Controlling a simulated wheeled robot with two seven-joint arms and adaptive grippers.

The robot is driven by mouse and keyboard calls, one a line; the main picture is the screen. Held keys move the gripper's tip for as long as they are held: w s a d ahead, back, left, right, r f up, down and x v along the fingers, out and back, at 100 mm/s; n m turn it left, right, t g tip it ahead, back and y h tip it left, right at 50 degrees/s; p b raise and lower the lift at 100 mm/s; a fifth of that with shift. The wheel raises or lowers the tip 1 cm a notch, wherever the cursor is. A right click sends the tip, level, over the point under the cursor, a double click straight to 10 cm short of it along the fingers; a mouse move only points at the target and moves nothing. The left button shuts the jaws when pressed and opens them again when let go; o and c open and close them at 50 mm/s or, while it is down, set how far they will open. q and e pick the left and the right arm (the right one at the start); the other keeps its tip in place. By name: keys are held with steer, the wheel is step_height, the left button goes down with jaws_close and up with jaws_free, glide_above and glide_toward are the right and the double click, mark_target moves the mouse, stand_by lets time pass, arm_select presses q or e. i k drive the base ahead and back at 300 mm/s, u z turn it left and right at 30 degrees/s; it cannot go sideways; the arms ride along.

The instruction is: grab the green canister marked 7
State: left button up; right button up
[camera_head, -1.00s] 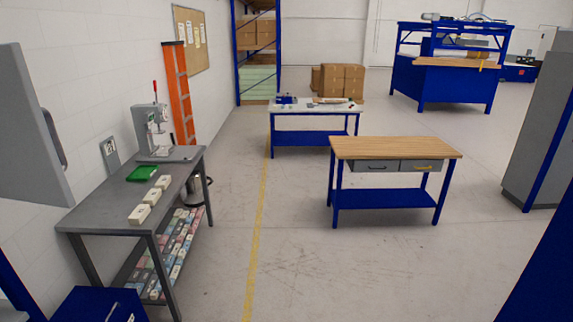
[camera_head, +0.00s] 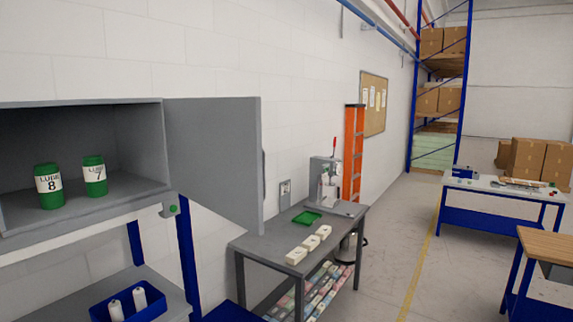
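The green canister marked 7 (camera_head: 95,176) stands upright inside an open grey cabinet (camera_head: 170,150) at the left of the head view. Its white label reads LUBE 7. A second green canister marked 8 (camera_head: 49,186) stands just to its left, a small gap apart. Neither of my grippers shows in the head view.
The cabinet door (camera_head: 215,160) stands open, to the right of the canisters. Below, a blue bin (camera_head: 128,303) holds white bottles on a shelf.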

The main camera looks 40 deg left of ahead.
mark_target(94, 167)
steer(key=z, duration=0.05)
steer(key=i, duration=1.75)
steer(key=u, duration=3.1)
